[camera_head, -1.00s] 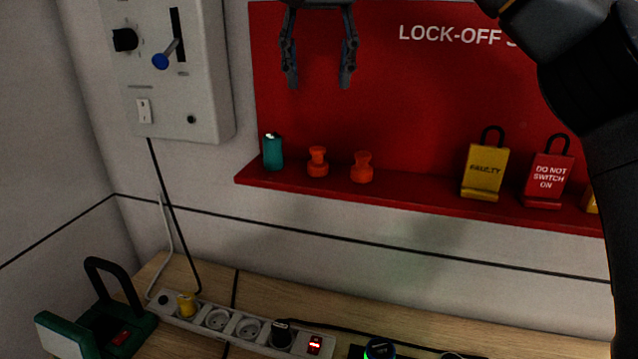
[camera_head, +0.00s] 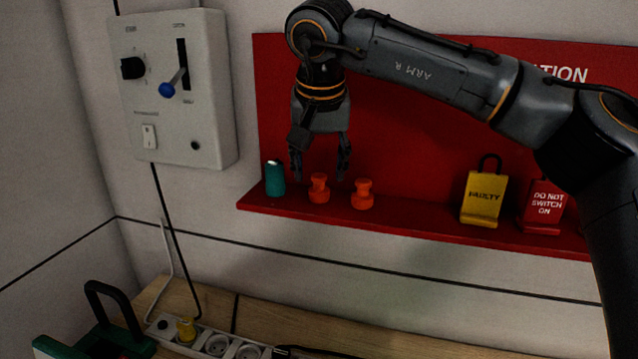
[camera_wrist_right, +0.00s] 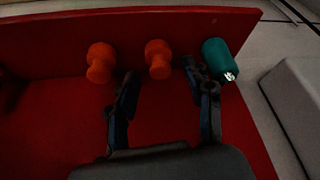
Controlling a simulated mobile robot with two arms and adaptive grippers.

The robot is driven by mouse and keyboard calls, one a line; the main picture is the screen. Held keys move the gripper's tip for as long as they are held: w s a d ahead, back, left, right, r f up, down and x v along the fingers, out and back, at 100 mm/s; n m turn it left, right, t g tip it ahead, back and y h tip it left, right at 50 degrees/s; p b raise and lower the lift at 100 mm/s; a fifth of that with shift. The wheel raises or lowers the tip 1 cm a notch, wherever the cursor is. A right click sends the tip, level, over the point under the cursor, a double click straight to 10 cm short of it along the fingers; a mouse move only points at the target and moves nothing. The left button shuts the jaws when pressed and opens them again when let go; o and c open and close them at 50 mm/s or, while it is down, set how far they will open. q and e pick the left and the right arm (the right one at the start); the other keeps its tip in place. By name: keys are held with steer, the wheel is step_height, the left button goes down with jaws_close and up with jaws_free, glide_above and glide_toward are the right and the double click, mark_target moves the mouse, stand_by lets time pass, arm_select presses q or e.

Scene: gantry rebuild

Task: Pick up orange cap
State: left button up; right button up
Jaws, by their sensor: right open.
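Two orange caps stand upright on the red shelf (camera_head: 420,226): the left cap (camera_head: 319,188) and the right cap (camera_head: 362,194). My right gripper (camera_head: 319,174) points down and is open and empty, its fingertips just above and either side of the left cap. In the right wrist view this cap (camera_wrist_right: 158,59) shows ahead between the open fingers (camera_wrist_right: 161,82). The other cap (camera_wrist_right: 100,62) is outside the fingers there, to the left. I cannot tell whether the fingers touch anything. My left gripper is not in view.
A teal cylinder (camera_head: 275,178) stands close to one fingertip, and shows in the wrist view (camera_wrist_right: 218,58). A yellow tag lock (camera_head: 482,196) and a red one (camera_head: 543,206) are further right. A grey switch box (camera_head: 180,90) hangs at the left.

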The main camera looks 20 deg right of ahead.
steer(key=shift+x, duration=0.9)
steer(key=shift+r, duration=0.15)
steer(key=shift+c, duration=0.9)
steer(key=c, duration=0.9)
